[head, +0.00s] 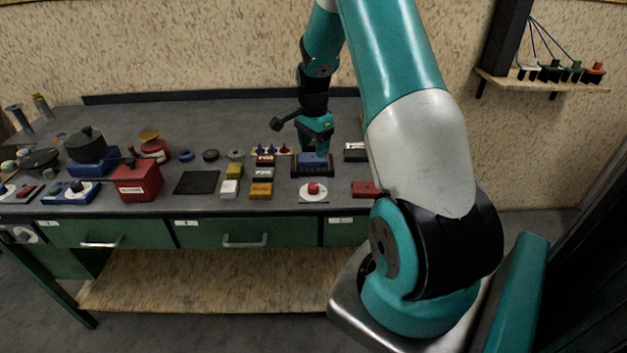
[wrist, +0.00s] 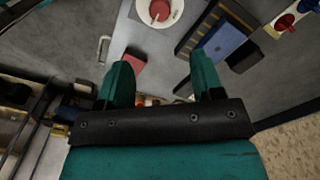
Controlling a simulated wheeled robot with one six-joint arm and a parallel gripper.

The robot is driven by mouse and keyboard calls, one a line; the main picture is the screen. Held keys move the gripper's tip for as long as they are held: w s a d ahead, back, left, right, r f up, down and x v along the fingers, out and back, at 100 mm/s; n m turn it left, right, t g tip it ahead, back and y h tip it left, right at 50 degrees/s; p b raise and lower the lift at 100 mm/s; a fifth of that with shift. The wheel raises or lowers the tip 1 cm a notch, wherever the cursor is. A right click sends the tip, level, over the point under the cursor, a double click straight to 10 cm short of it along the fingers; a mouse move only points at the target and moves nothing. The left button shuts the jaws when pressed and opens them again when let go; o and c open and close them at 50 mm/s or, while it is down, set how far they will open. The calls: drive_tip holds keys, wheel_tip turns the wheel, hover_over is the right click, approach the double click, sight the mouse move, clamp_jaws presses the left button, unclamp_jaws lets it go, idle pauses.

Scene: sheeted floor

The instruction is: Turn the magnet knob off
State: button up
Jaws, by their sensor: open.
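A red knob on a round white dial plate (head: 313,190) sits near the front edge of the bench; the red knob (wrist: 160,10) also shows at the top of the wrist view. Other dial knobs stand at the left, one on a blue-edged plate (head: 75,188). I cannot read which of them is the magnet knob. My gripper (head: 316,146) is over the back of the bench, behind the red knob in the head view. In the wrist view its two teal fingers (wrist: 162,72) are apart with nothing between them.
A blue block in a dark holder (head: 313,161) lies close to my gripper. A red block (head: 365,189) lies right of the dial. Small blocks, a black mat (head: 196,182), a red box (head: 136,181) and a pot (head: 86,146) fill the left. A shelf (head: 545,84) hangs at right.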

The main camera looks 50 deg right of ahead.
sight(313, 185)
wheel_tip(313, 185, down, 14)
drive_tip(key=p, duration=0.3)
drive_tip(key=shift+r, duration=0.25)
drive_tip(key=c, duration=0.9)
